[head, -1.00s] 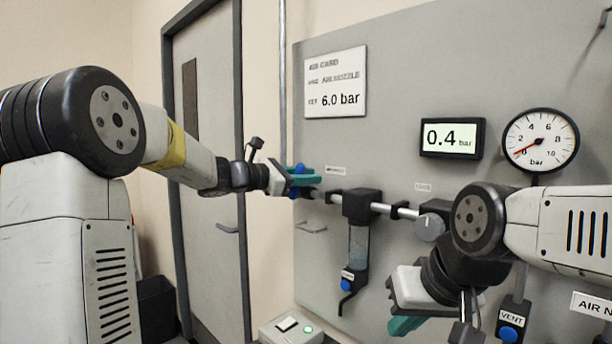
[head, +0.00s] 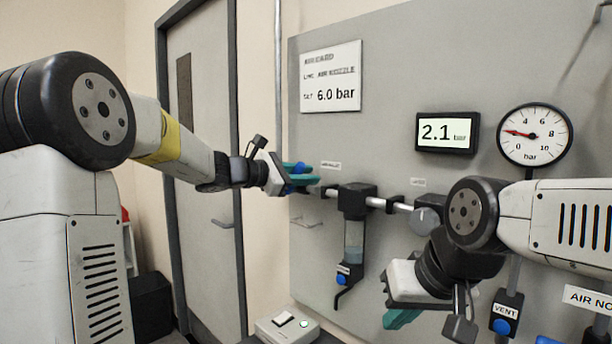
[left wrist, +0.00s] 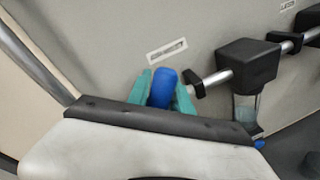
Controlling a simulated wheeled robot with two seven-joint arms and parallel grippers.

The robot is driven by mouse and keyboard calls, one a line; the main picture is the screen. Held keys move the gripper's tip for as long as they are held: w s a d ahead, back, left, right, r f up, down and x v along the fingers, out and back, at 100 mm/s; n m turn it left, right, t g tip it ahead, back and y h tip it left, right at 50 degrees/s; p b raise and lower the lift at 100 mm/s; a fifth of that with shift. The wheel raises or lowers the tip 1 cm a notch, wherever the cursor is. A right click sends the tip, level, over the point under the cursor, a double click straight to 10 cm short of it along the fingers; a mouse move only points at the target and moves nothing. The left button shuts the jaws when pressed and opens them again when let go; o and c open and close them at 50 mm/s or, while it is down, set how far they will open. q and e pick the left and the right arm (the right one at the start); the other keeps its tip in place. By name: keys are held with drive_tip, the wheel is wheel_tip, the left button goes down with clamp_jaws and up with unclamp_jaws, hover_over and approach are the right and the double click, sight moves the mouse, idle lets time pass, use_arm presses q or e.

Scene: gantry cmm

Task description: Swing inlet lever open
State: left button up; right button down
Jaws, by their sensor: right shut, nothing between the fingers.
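The inlet lever is a blue handle (left wrist: 163,88) on the left end of the silver pipe. In the left wrist view it stands between the two teal fingers of my left gripper (left wrist: 163,97), with both fingers against its sides. In the head view my left gripper (head: 302,174) is at the pipe's left end and mostly hides the lever. My right gripper (head: 402,319) is shut and empty, low in front of the panel. The digital display (head: 447,132) reads 2.1 bar, and the red needle of the round gauge (head: 535,135) points near 2.
A filter bowl (head: 354,236) hangs below the pipe, right of my left gripper. A grey knob (head: 426,220) is close behind my right arm. A blue-buttoned vent valve (head: 503,325) is at lower right. A switch box (head: 287,328) stands below. A card (head: 331,77) reads 6.0 bar.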

use_arm(q)
drive_tip(key=shift+o, duration=1.3)
drive_tip(key=shift+a, duration=0.1)
drive_tip(key=f+v, duration=0.1)
drive_tip(key=v, duration=0.6)
drive_tip(key=shift+s+a+r, duration=0.2)
drive_tip(key=shift+a+r, duration=0.1)
drive_tip(key=shift+r, duration=0.2)
